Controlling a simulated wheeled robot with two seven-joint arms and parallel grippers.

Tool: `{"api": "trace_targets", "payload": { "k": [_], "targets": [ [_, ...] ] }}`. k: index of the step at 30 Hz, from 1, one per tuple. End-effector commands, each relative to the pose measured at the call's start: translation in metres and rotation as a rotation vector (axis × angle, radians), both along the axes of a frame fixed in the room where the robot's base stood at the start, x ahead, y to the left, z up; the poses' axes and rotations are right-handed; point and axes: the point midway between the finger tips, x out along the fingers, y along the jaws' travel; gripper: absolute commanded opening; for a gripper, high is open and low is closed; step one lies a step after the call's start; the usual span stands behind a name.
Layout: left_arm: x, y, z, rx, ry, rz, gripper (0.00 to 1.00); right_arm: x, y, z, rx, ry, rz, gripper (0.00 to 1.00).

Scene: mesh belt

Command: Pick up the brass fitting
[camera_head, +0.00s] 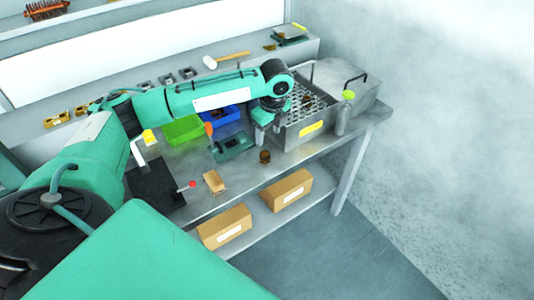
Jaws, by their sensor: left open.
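A small brown-gold round piece, which looks like the brass fitting (265,157), stands on the metal bench near its front edge. My left gripper (267,141) points down just above and behind it in the picture. Its fingers are apart with nothing seen between them. Whether the fingertips touch the piece is too small to tell. Another dark brown piece (307,101) shows in the mesh-bottomed metal tray to the right. My right gripper is out of the frame.
The tray's wall (311,127) with a yellow label stands right of my gripper, beside a green-topped bottle (345,113). Green (183,130) and blue (224,118) bins stand left. A small wooden stand (214,182) is at the front edge. Cardboard boxes (224,226) sit on the lower shelf.

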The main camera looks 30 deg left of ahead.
Motion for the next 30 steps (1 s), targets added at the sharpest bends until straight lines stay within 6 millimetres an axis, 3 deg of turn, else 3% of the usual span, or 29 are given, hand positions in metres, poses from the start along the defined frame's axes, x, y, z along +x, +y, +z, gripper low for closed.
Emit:
{"api": "trace_targets", "payload": {
  "k": [3,6,11,17,22,30],
  "targets": [
    [0.000,0.003,-0.022,0.000,0.003,0.000,0.54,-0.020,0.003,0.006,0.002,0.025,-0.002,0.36],
    [0.001,0.004,-0.036,-0.001,0.001,0.000,0.54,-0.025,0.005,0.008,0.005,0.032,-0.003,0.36],
    [0.001,0.005,-0.046,-0.001,0.000,-0.001,0.54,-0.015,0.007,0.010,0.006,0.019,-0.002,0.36],
    [0.003,0.012,-0.069,0.000,0.002,0.001,0.54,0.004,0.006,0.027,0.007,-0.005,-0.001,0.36],
    [0.003,0.014,-0.092,0.000,0.000,0.000,0.54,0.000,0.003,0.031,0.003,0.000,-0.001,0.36],
    [0.004,0.015,-0.097,-0.001,-0.003,-0.001,0.54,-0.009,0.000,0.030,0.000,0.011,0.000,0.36]
  ]
}}
